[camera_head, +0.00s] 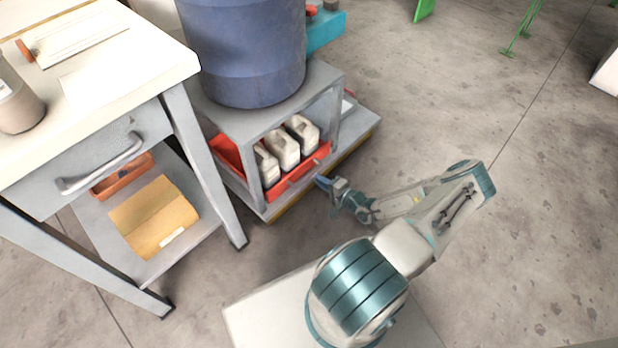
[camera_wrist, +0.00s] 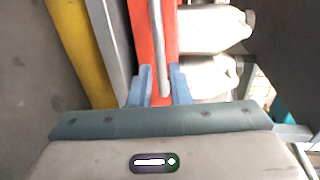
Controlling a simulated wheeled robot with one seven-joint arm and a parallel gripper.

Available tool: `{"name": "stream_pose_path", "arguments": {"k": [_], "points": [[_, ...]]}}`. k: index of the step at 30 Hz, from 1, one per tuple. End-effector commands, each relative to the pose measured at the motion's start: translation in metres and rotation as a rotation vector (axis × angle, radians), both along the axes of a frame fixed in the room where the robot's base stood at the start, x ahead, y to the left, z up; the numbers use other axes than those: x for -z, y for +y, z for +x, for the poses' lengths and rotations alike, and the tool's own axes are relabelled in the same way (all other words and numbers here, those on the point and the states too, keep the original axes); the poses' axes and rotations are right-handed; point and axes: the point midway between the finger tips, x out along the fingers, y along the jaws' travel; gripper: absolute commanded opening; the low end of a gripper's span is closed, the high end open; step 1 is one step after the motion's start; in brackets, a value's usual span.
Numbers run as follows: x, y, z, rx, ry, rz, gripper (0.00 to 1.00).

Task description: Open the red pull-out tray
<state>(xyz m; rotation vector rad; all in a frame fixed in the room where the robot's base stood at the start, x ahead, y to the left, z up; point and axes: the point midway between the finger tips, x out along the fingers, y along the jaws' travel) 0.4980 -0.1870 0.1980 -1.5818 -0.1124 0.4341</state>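The red pull-out tray (camera_head: 325,152) sits in the lower bay of a grey stand and holds several white jugs (camera_head: 283,150). In the wrist view its red front (camera_wrist: 143,30) runs up the picture, with a grey bar handle (camera_wrist: 160,45) along it. My gripper (camera_head: 321,181) is at the tray's front, near the handle. In the wrist view the blue fingers of my gripper (camera_wrist: 162,84) are apart, one on each side of the handle's near end, with gaps showing. I cannot tell whether either finger touches the handle.
A large blue drum (camera_head: 245,50) stands on top of the grey stand (camera_head: 325,85). A yellow edge (camera_wrist: 82,45) runs along the stand's base, close to my gripper. A workbench (camera_head: 120,85) with a drawer stands at the left.

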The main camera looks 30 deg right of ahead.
Motion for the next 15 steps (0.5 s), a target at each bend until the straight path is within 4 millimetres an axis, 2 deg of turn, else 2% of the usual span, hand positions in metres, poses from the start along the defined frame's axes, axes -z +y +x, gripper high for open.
{"name": "stream_pose_path", "arguments": {"k": [1,6,10,15], "points": [[0.006,0.005,0.01,-0.003,-0.002,0.001,0.17],[0.011,0.014,0.037,-0.001,-0.001,0.001,0.17],[0.013,0.019,0.049,-0.002,-0.001,0.001,0.17],[0.013,0.021,0.055,-0.001,0.001,0.0,0.17]]}}
